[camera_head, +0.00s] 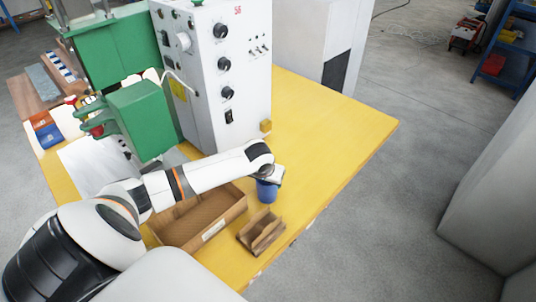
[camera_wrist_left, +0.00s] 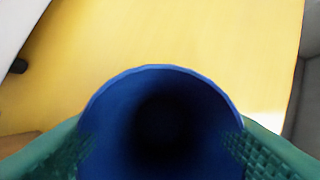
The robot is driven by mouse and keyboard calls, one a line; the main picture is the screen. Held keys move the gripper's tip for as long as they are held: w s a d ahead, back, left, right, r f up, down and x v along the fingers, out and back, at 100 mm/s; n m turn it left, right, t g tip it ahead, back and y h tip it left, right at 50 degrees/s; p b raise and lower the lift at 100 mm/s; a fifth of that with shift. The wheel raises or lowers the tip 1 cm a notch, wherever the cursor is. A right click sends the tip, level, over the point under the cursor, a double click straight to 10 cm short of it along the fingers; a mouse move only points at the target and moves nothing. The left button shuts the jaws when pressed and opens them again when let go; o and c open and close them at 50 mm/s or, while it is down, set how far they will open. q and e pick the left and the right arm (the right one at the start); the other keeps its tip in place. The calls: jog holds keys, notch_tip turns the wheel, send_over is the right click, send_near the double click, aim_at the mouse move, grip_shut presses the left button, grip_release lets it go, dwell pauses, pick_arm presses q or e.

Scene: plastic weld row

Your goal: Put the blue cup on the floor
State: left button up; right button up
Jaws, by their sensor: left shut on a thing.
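The blue cup (camera_head: 267,191) is at the right part of the yellow table, below the end of my left arm. In the left wrist view the blue cup (camera_wrist_left: 160,115) fills the lower middle, its round opening facing the camera. My left gripper (camera_wrist_left: 160,145) has its green textured fingers on both sides of the cup, shut on it. In the head view the left gripper (camera_head: 268,178) is mostly hidden by its wrist. I cannot tell whether the cup touches the table. The grey floor (camera_head: 400,150) lies to the right of the table. My right gripper is not in view.
The yellow table (camera_head: 335,125) has free room at its right. A cardboard box (camera_head: 203,217) and a small brown holder (camera_head: 262,232) stand near the cup. A white control machine (camera_head: 222,70) and green press (camera_head: 140,115) stand behind. A pale block (camera_head: 500,185) bounds the floor at right.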

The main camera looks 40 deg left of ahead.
pick_arm(q)
jog(key=o, duration=1)
jog(key=shift+f, duration=0.15)
jog(key=shift+c, duration=0.2)
